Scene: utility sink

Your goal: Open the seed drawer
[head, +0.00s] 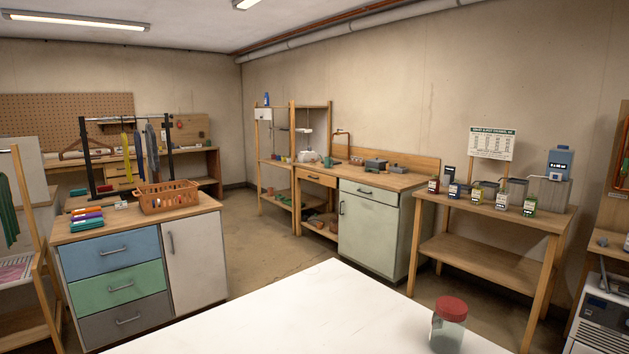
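No drawer has a readable label, so I cannot tell for certain which is the seed drawer. A wooden drawer (316,179) with a dark handle sits under the left part of the wooden workbench top (387,177) at the back, and it looks shut. Beside it, a pale green cabinet (366,230) has a drawer front (369,192) at its top, also shut. In the left foreground unit, a blue drawer (112,255), a green drawer (118,288) and a grey drawer (122,321) are stacked and shut. My gripper is not in view.
A white surface (270,315) fills the near foreground, with a red-lidded jar (449,325) on it. An orange basket (168,197) stands on the left unit. A wooden table (500,208) with small containers stands right. Clear floor (262,243) lies between the left unit and workbench.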

